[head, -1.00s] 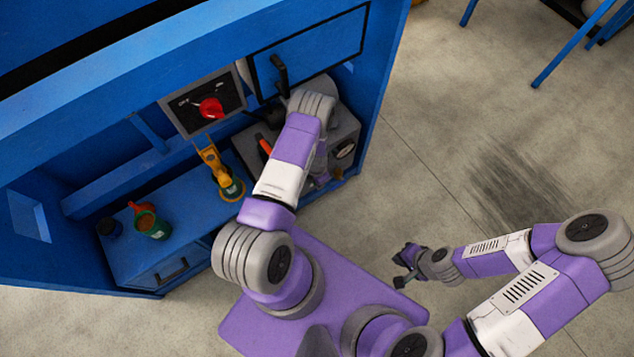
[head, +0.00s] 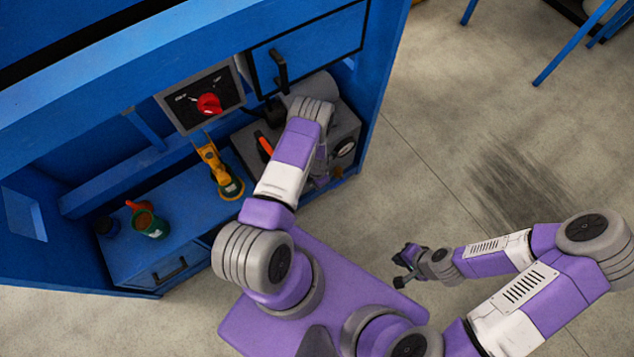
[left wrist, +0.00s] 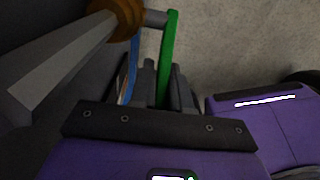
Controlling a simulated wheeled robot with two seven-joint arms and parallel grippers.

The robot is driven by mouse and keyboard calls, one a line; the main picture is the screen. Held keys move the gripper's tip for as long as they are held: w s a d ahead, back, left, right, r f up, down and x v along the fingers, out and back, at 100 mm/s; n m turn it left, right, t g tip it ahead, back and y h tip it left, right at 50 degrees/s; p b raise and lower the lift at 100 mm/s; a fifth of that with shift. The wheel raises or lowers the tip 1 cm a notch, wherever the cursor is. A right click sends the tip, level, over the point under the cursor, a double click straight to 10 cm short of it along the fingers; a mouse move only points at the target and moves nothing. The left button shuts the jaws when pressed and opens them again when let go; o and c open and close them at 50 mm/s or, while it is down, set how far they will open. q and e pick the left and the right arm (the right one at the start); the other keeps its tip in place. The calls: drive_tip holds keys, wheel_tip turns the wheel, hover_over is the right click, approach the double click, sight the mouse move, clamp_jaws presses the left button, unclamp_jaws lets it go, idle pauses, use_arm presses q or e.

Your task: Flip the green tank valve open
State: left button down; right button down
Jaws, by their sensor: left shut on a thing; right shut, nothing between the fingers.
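The green valve lever (left wrist: 169,50) shows in the left wrist view as a flat green bar coming down from a grey stem (left wrist: 155,18) beside a brass-coloured fitting (left wrist: 125,18). My left gripper (left wrist: 164,88) is shut on the lever's lower part, with one finger on each side of it. In the head view my left arm reaches to the grey tank unit (head: 345,125), and the arm hides the lever and most of the gripper there. My right gripper (head: 404,268) is shut and empty, low over the floor, away from the panel.
A blue strip (left wrist: 132,70) stands left of the lever.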

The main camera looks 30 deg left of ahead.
idle(0.3)
use_arm(q)
drive_tip(key=shift+w+d+r+g+y, duration=0.1)
drive_tip(key=shift+w+r+g+y, duration=0.15)
drive_tip(key=shift+g, duration=0.3)
drive_tip(key=shift+w+d+r+g+y, duration=0.1)
drive_tip(key=shift+r+g+y, duration=0.15)
drive_tip(key=shift+g, duration=0.3)
drive_tip(key=shift+w+d+r+g+y, duration=0.1)
drive_tip(key=shift+w+r+g+y, duration=0.25)
drive_tip(key=shift+g, duration=0.6)
drive_tip(key=shift+w+d+r+g+y, duration=0.1)
drive_tip(key=shift+w+r+g+y, duration=0.25)
drive_tip(key=shift+g, duration=0.9)
drive_tip(key=c, duration=1.2)
unclamp_jaws()
drive_tip(key=shift+r, duration=0.1)
drive_tip(key=shift+v, duration=3.75)
